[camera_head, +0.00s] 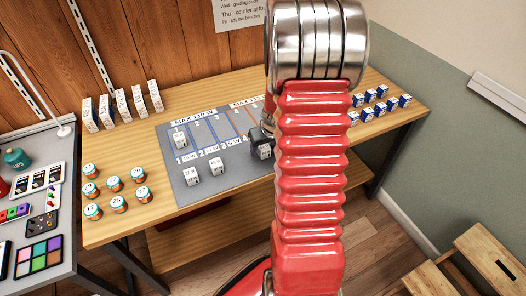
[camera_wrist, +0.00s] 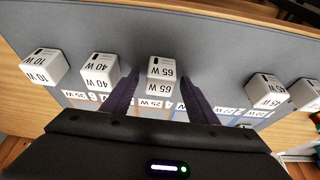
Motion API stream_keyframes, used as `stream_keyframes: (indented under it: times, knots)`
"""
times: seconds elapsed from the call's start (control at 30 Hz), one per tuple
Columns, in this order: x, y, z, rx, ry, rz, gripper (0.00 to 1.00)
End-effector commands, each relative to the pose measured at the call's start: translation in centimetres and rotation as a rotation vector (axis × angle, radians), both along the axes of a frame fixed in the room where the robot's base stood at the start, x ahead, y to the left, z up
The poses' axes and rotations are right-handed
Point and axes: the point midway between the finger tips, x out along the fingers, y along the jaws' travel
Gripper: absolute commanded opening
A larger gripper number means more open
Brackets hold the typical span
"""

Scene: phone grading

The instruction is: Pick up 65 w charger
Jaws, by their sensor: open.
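The 65 W charger (camera_wrist: 160,69) is a white block with black "65 W" print, upright on the grey mat (camera_wrist: 215,45) in the wrist view. My gripper (camera_wrist: 158,82) is open, its two dark fingers spread on the left and right of this charger. I cannot tell whether either finger touches it. In the head view my red arm covers most of the gripper and part of the grey mat (camera_head: 222,181).
In the wrist view, 40 W (camera_wrist: 99,70) and 10 W (camera_wrist: 42,66) chargers stand to the left, a 45 W charger (camera_wrist: 268,91) to the right.

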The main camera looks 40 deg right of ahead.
Motion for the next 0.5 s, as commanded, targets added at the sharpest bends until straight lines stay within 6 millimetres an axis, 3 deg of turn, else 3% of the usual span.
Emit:
stream_keyframes:
  times: [0.07, 0.5]
  knots:
    - [-0.02, -0.01, 0.01, 0.000, 0.000, 0.000, 0.53]
    - [-0.02, -0.01, 0.01, 0.000, 0.000, 0.000, 0.23]
